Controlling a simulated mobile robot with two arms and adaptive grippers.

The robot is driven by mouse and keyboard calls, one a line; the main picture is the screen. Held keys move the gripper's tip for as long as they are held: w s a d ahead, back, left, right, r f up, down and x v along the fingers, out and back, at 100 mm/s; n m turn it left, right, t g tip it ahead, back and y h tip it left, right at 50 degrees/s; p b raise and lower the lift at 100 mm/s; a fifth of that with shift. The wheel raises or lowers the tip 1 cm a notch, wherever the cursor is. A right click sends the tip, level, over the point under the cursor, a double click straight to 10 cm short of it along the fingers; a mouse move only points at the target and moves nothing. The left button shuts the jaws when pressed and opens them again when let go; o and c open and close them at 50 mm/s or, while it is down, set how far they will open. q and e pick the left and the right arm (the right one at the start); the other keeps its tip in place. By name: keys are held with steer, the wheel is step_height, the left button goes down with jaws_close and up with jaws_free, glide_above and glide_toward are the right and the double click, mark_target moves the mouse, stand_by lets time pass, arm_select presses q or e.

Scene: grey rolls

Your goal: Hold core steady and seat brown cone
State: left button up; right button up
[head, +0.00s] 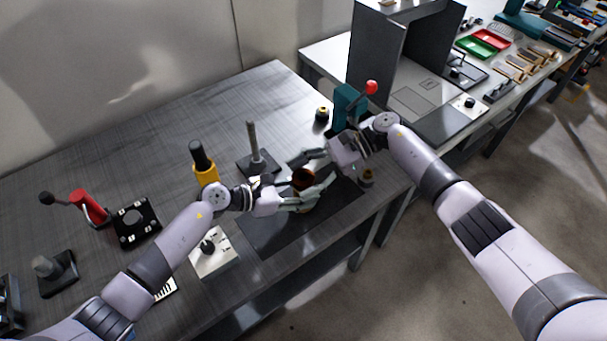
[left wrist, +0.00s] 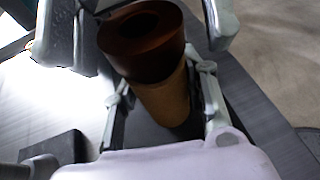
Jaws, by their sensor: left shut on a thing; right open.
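A tan core (left wrist: 166,98) stands between the two fingers of my left gripper (left wrist: 163,92), which is shut on it. In the head view my left gripper (head: 314,198) is over the dark mat and mostly hides the core. The brown cone (head: 303,175) is at the core's top end; in the left wrist view it shows as a dark ring (left wrist: 143,42) with a hole. I cannot tell whether it touches or fits into the core. My right gripper (head: 312,160) is open, with its fingers on either side of the cone, apart from it as far as I can see.
The dark mat (head: 262,234) lies near the table's front edge. A post on a base (head: 254,150) and a yellow-black tool (head: 205,172) stand to the left. Small spools stand behind (head: 322,115) and to the right (head: 367,177). A teal press (head: 347,103) stands behind my right gripper.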

steer(key=shift+d, duration=0.1)
steer(key=v, duration=1.1)
steer(key=shift+d, duration=0.4)
steer(key=shift+w+r, duration=0.1)
steer(key=shift+w, duration=0.05)
stand_by(0.4)
arm_select(q)
steer(key=o, duration=1.2)
steer(key=shift+o, duration=0.2)
steer(key=v, duration=1.2)
